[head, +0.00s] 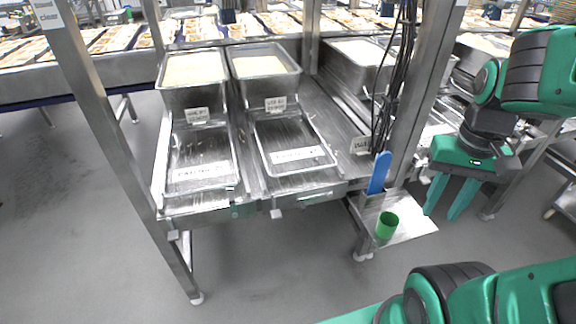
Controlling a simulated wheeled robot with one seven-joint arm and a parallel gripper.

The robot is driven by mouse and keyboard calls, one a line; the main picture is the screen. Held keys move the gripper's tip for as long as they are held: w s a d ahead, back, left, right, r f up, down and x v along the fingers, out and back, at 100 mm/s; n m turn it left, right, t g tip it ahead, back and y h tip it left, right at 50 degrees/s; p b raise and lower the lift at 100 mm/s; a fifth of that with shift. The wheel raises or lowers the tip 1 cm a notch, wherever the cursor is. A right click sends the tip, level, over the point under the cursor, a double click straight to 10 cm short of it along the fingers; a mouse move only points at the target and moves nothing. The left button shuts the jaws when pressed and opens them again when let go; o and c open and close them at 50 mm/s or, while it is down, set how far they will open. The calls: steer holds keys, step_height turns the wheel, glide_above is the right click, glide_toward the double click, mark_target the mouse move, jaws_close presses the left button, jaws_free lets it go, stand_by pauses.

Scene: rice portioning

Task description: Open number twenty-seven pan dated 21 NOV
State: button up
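Two deep steel pans of pale rice, a left pan (176,98) and a middle pan (245,92), stand at the back of a steel stand, apparently without lids. Each has a small white label on its front, the left label (196,115) and the middle label (275,103). The print is too small to read, so I cannot tell which pan is number twenty-seven or dated 21 NOV. A third pan (345,67) stands further right, partly hidden by a post and cables. My gripper (443,215) hangs at the right, fingers pointing down and apart, empty, away from the pans.
A green cup (387,226) stands on a small shelf (415,229) beside a blue paddle (379,172). Steel posts (105,130) frame the stand. The front floor (265,265) is clear.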

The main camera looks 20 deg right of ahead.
steer(key=shift+w+a, duration=0.2)
steer(key=shift+a, duration=0.1)
steer(key=m+t+y, duration=0.4)
steer(key=t+y, duration=0.8)
glide_toward(295, 172)
steer(key=w, duration=0.1)
steer(key=w+a, duration=0.1)
steer(key=shift+w+a+f, duration=0.2)
steer(key=shift+w+f, duration=0.15)
steer(key=shift+w, duration=0.05)
steer(key=x, duration=1)
steer(key=shift+w+a+f, duration=0.15)
steer(key=shift+a+f, duration=0.05)
steer(key=shift+f, duration=0.1)
